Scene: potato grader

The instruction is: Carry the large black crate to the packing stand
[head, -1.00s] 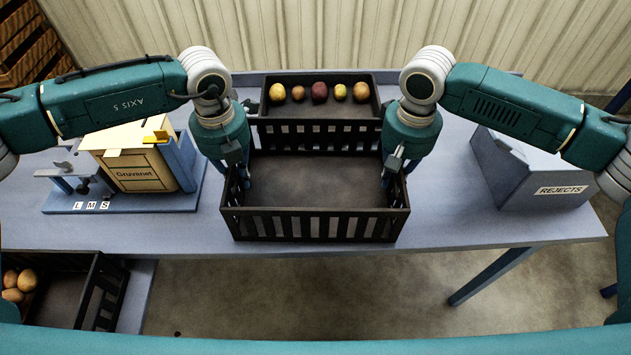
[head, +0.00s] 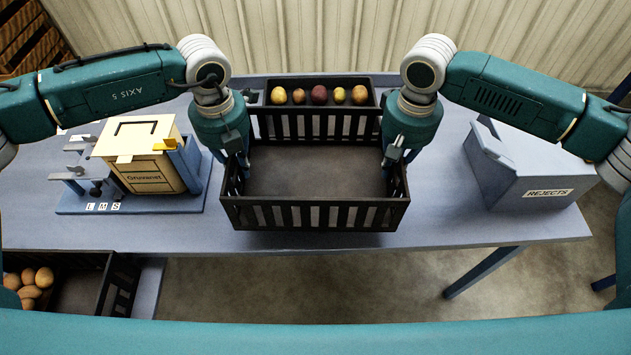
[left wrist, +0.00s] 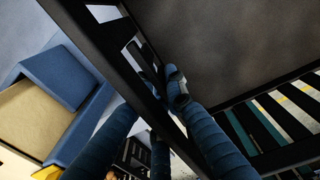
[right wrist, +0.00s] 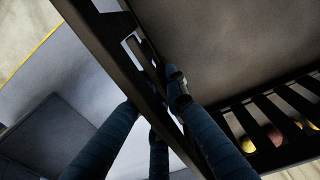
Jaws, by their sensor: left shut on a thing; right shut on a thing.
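The large black crate (head: 315,215) is empty and looks level in the head view, raised a little above the blue-grey table. My left gripper (head: 243,166) is shut on its left side wall, and my right gripper (head: 393,158) is shut on its right side wall. In the left wrist view, fingers (left wrist: 172,88) straddle the slotted crate wall (left wrist: 98,55). In the right wrist view, fingers (right wrist: 174,88) straddle the opposite wall (right wrist: 98,48). I cannot tell which surface is the packing stand.
A smaller black crate (head: 262,98) with several potatoes sits directly behind. A cream Gruvenet box (head: 135,140) stands left, a REJECTS bin (head: 545,190) right. Another black crate (head: 85,295) with potatoes is at lower left, below the table. Floor (head: 340,285) is clear in front.

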